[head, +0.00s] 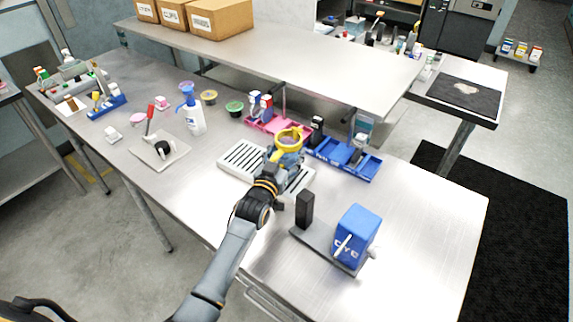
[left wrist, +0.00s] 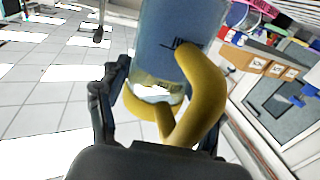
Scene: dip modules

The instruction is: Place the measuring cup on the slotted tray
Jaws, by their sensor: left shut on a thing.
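The slotted tray (head: 238,155) is white and lies on the metal bench in the middle of the head view. The measuring cup (head: 290,147) is blue-grey with yellow parts, and it appears over the right part of the tray. My left gripper (head: 275,167) is shut on the cup and partly covers it and the tray. I cannot tell whether the cup touches the tray. In the left wrist view, the cup (left wrist: 178,40) and its thick yellow handle (left wrist: 207,90) fill the space between the fingers (left wrist: 160,98). My right gripper is not in view.
A pink bin (head: 262,127) and a blue bin (head: 342,160) stand just behind the tray. A blue boxy device (head: 357,232) on a dark base is at the front right. A white bottle (head: 194,115) stands left. A raised shelf (head: 290,62) runs behind.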

